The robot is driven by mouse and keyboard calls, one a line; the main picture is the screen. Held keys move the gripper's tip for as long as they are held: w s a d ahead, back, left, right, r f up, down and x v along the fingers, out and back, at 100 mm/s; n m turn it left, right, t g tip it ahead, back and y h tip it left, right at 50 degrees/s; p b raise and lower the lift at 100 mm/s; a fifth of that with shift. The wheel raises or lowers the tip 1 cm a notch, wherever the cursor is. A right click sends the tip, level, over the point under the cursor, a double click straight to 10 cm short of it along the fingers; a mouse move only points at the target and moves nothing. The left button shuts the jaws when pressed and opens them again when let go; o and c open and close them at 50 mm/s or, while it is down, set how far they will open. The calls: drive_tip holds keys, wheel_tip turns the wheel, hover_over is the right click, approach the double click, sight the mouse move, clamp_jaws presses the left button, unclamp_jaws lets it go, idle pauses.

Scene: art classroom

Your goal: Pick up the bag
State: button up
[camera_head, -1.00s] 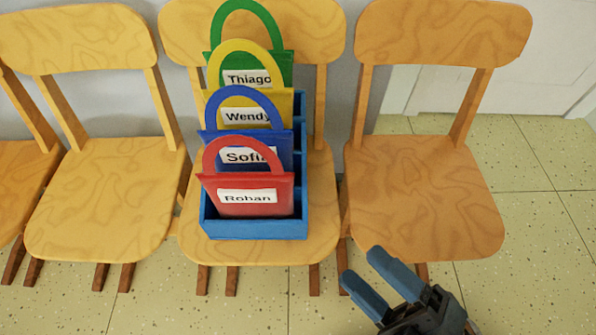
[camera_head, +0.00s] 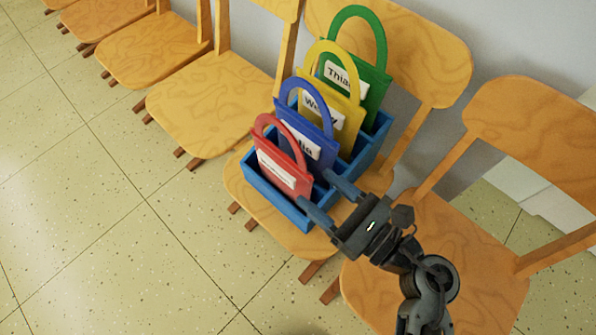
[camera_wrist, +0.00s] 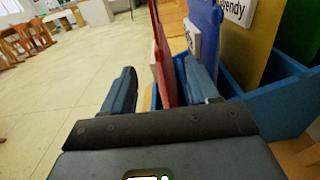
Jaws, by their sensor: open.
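Several handled bags stand upright one behind another in a blue rack (camera_head: 274,200) on a wooden chair. The front one is the red bag (camera_head: 280,175), with a white label. Behind it are the blue bag (camera_head: 318,150), the yellow bag (camera_head: 345,118) labelled Wendy and the green bag (camera_head: 372,82). My gripper (camera_head: 328,200) is open at the right side of the rack, beside the red bag. In the wrist view the red bag (camera_wrist: 164,60) appears between my fingers, nearer the right finger, which lies close to the blue bag (camera_wrist: 206,35). Contact cannot be told.
The rack's chair (camera_head: 246,195) stands in a row, with another chair (camera_head: 200,98) to its left and one (camera_head: 540,130) to its right, under my arm. A wall is behind. The tiled floor (camera_head: 110,200) in front is clear.

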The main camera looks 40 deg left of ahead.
sight(292, 167)
drive_tip(key=shift+w+a+b, duration=0.25)
drive_tip(key=shift+a+b, duration=0.1)
drive_tip(key=shift+a, duration=1.55)
drive_tip(key=shift+w+a+b, duration=0.2)
drive_tip(key=shift+a+b, duration=0.1)
drive_tip(key=shift+a, duration=1.6)
clamp_jaws()
